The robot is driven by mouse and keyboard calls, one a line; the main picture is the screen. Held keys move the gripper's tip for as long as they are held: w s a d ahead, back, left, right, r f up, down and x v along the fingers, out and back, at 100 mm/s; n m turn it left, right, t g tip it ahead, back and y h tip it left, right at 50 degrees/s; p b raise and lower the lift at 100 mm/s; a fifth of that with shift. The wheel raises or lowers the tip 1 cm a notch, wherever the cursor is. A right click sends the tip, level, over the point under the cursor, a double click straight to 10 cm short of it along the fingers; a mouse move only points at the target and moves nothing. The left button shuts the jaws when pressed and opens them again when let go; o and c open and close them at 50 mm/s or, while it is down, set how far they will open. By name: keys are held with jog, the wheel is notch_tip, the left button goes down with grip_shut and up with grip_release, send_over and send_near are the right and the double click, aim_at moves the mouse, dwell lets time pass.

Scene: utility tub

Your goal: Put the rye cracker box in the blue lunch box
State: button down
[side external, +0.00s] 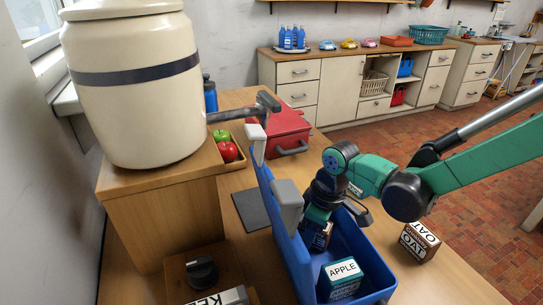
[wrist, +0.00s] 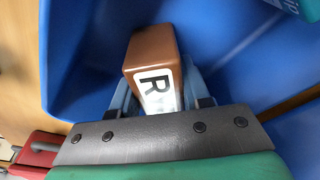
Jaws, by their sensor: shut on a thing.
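The blue lunch box (side external: 372,258) stands open on the table, its lid raised on the left; its blue inside fills much of the wrist view (wrist: 85,55). My gripper (side external: 319,222) reaches down into it. In the wrist view my gripper (wrist: 158,95) is shut on a brown box with a white label starting with "R" (wrist: 150,50), the rye cracker box. The rye cracker box also shows partly, below my gripper, in the side view (side external: 322,237). It is inside the lunch box walls; whether it touches the floor I cannot tell.
A teal APPLE box (side external: 342,277) sits in the lunch box near my gripper. A brown OAT box (side external: 420,241) stands on the table to the right.

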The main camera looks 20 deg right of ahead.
jog(key=shift+f, duration=0.15)
jog(key=shift+c, duration=2.1)
grip_release()
jog(key=r, duration=0.4)
jog(key=s+r, duration=0.1)
jog(key=r, duration=0.3)
jog(key=d+r, duration=0.1)
jog(key=r, duration=0.3)
jog(key=shift+s+d, duration=0.1)
jog(key=shift+s, duration=0.1)
jog(key=s+d+m+t+h, duration=0.1)
jog(key=s+d+m+t, duration=0.4)
jog(key=d, duration=0.6)
jog(key=shift+s+r+m+t, duration=0.35)
jog(key=shift+s+m, duration=0.25)
jog(key=shift+m, duration=0.8)
